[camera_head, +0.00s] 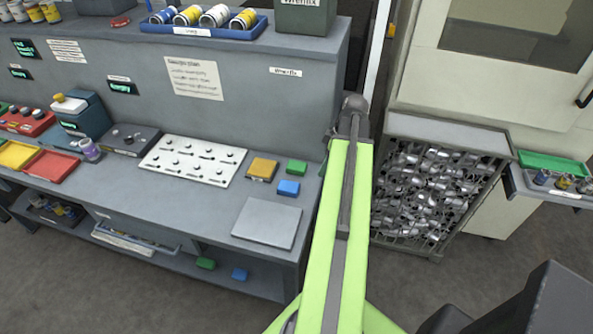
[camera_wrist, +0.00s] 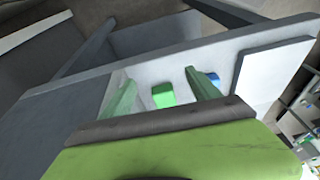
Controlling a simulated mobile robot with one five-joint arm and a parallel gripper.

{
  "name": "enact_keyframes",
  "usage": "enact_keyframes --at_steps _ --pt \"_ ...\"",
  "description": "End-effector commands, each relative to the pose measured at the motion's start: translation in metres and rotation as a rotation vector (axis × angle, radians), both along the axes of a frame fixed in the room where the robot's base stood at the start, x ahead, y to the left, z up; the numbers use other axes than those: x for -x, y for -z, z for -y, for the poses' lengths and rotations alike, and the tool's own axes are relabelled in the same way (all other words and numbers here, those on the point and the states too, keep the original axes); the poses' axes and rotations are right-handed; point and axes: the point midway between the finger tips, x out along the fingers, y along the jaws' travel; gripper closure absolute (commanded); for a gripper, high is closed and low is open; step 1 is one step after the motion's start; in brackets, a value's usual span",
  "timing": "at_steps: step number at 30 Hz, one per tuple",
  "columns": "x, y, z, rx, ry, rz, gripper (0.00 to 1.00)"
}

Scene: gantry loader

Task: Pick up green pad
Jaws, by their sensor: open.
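A green pad (camera_head: 297,167) lies on the grey bench top near its right end, just behind a blue pad (camera_head: 288,188). In the wrist view the green pad (camera_wrist: 162,96) shows between the two fingers of my gripper (camera_wrist: 160,84), which is open and empty. The gap in height between the fingers and the pad cannot be told. The blue pad (camera_wrist: 212,79) is partly hidden by the right finger. In the head view my arm hides the gripper. Another green block (camera_head: 206,263) lies on the lower shelf beside a blue one (camera_head: 240,274).
A yellow-topped block (camera_head: 262,169) lies left of the green pad, and a flat grey plate (camera_head: 267,223) in front. A white panel with knobs (camera_head: 192,160) is further left. The bench's upright back (camera_head: 240,100) rises behind. A metal-filled cage (camera_head: 425,190) stands right of my arm.

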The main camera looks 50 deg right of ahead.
Motion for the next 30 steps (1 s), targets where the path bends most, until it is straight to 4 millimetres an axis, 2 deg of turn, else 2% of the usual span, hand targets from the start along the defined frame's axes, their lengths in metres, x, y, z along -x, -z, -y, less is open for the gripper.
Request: enact_keyframes --at_steps 1,3,8,11,21,25,30 --pt "0.011 0.002 0.011 0.005 -0.004 0.011 0.29" --pt "0.02 0.002 0.019 0.011 -0.018 0.023 0.29" --pt "0.024 0.001 0.023 0.016 -0.029 0.031 0.29" --pt "0.015 0.001 0.017 0.016 -0.031 0.03 0.29" --pt "-0.057 0.001 -0.019 0.016 -0.033 0.028 0.29" --pt "-0.07 0.001 -0.026 0.015 -0.031 0.028 0.29" --pt "-0.073 0.001 -0.028 0.015 -0.03 0.028 0.29"
